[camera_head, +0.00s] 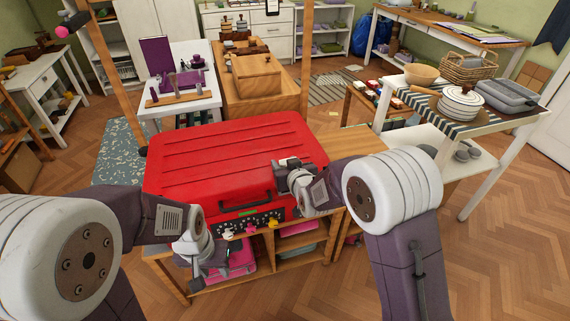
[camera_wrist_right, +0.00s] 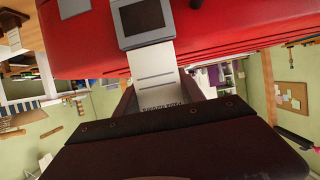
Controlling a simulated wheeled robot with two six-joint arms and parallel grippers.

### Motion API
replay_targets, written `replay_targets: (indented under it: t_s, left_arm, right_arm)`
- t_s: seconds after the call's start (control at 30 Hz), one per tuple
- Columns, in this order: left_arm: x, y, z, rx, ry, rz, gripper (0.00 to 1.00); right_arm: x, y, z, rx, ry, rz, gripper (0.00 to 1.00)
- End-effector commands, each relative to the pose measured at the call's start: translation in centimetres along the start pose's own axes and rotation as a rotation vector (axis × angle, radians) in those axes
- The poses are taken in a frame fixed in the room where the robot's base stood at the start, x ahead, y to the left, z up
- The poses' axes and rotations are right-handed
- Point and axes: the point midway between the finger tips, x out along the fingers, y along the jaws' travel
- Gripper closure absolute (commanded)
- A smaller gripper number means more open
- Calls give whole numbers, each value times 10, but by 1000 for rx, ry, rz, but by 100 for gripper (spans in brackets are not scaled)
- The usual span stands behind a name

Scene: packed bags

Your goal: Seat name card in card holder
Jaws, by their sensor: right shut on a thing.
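A white name card (camera_wrist_right: 155,82) with printed lines is pinched in my right gripper (camera_wrist_right: 163,105), in the right wrist view. The grey card holder (camera_wrist_right: 142,18) has a dark window and lies against the red case. The card's far end meets the holder's near edge; I cannot tell whether it is inside the slot. The red case (camera_head: 215,150) is closed in the head view. My right gripper (camera_head: 285,166) is at its right side, its jaws too small to make out there. My left gripper (camera_head: 196,270) hangs low before the case's front left; its fingers are unclear.
The case rests on a wooden shelf unit (camera_head: 290,243) with pink things inside. A black handle (camera_head: 245,204) and small coloured pieces show along its front. A white table (camera_head: 510,117) with a striped cloth, a bowl (camera_head: 421,74) and baskets stands right. Floor at right is clear.

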Motion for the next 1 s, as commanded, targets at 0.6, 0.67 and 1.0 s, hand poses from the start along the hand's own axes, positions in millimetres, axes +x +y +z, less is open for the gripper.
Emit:
replay_targets:
  t_s: [0.6, 0.67, 1.0]
  left_arm:
    - [6, 0, 1, 0, 0, 0, 64]
    - [7, 0, 1, 0, 0, 0, 64]
    - [15, 0, 2, 0, 0, 0, 64]
  right_arm:
    - [2, 0, 5, 0, 0, 0, 91]
    - [2, 0, 6, 0, 0, 0, 91]
    - [6, 0, 14, 0, 0, 0, 91]
